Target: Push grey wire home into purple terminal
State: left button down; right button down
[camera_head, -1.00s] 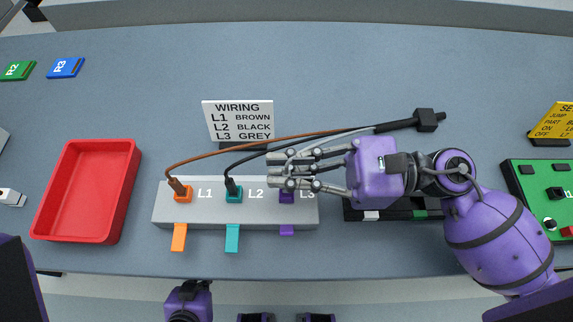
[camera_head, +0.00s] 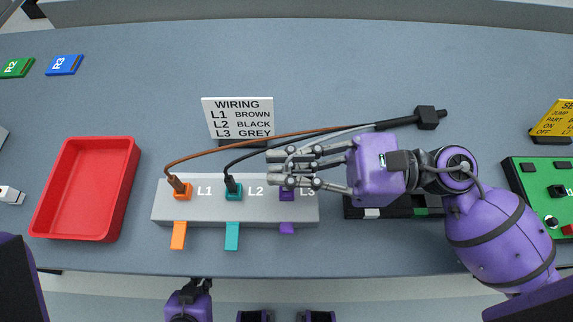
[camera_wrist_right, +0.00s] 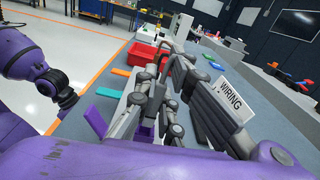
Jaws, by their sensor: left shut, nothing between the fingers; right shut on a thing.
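The grey wire (camera_head: 335,136) runs from the black cable end to my right gripper (camera_head: 272,168). The right gripper is shut on this wire, over the purple L3 terminal (camera_head: 287,194). Its fingers hide the wire's tip and most of the terminal mouth, so I cannot tell how deep the tip sits. The purple lever (camera_head: 287,228) shows at the block's front edge. My left gripper (camera_head: 202,284) is partly in view, shut and empty, in front of the table edge.
The brown wire (camera_head: 230,147) ends at orange L1 and the black wire (camera_head: 250,153) at teal L2. The wiring sign (camera_head: 238,118) stands behind the grey block (camera_head: 210,212). A red tray (camera_head: 125,190) is left of it. A dark rail lies under my right wrist.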

pick_arm(q)
jog(key=shift+w+d, duration=0.1)
jog(key=shift+w, duration=0.4)
jog(key=shift+s, duration=0.15)
jog(key=shift+s+f, duration=0.35)
jog(key=shift+s, duration=0.25)
jog(key=shift+w+b, duration=0.25)
jog(key=shift+b, duration=0.05)
jog(key=shift+w+f, duration=0.1)
jog(key=shift+f, duration=0.1)
pick_arm(e)
jog(key=shift+f, duration=0.35)
pick_arm(q)
jog(key=shift+f+b, duration=0.2)
jog(key=shift+b, duration=0.15)
pick_arm(e)
jog(key=shift+f, duration=0.15)
jog(key=shift+f+b, duration=0.35)
jog(key=shift+f, duration=0.15)
pick_arm(q)
jog(key=shift+s+f, duration=0.35)
jog(key=shift+s, duration=0.2)
jog(key=shift+s+f, duration=0.35)
jog(key=shift+s, duration=0.2)
pick_arm(e)
jog(key=shift+f, duration=0.1)
